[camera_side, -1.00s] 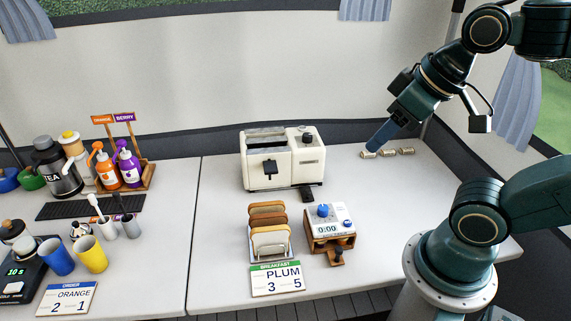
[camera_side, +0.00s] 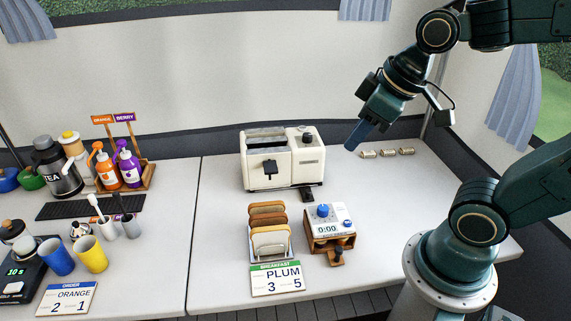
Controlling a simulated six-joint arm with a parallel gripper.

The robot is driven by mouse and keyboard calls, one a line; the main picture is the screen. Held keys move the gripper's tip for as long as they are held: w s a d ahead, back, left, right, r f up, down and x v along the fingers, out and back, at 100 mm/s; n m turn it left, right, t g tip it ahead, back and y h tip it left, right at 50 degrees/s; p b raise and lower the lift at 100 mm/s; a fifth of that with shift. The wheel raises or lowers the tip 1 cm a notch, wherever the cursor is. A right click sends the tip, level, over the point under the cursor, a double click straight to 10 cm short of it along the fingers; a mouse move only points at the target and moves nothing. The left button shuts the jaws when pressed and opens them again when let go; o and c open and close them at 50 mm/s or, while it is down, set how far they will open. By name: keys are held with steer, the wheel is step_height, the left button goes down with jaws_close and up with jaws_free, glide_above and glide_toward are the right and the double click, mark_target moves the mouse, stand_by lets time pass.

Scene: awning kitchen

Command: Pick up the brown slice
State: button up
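Several bread slices stand upright in a small white rack (camera_side: 254,254) near the front of the right-hand table. The rear ones are brown: the backmost slice (camera_side: 267,206) and a slice just in front of it (camera_side: 266,220). The front slice (camera_side: 271,242) is paler with a tan crust. My gripper (camera_side: 352,146), with blue fingers, hangs in the air to the right of the toaster, well above and to the right of the rack. The fingers overlap in this view, so their gap cannot be seen. No slice shows at them.
A cream toaster (camera_side: 283,160) stands behind the rack. A timer box (camera_side: 329,229) is right of the rack, and a PLUM 3 5 card (camera_side: 278,279) is in front. Small rolls (camera_side: 387,153) lie at the back right.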

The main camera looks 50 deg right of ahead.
steer(key=w+f+n+g+y, duration=0.1)
steer(key=w+f+n, duration=0.3)
steer(key=w+f, duration=0.3)
steer(key=n+y, duration=0.2)
steer(key=n, duration=0.1)
glide_toward(270, 215)
steer(key=r, duration=0.2)
steer(key=shift+d+r+g, duration=0.25)
steer(key=shift+d+g, duration=0.1)
steer(key=shift+g, duration=0.05)
steer(key=shift+x, duration=4.3)
steer(key=shift+f, duration=0.1)
steer(key=shift+x, duration=2.5)
steer(key=shift+c, duration=0.4)
steer(key=c, duration=0.5)
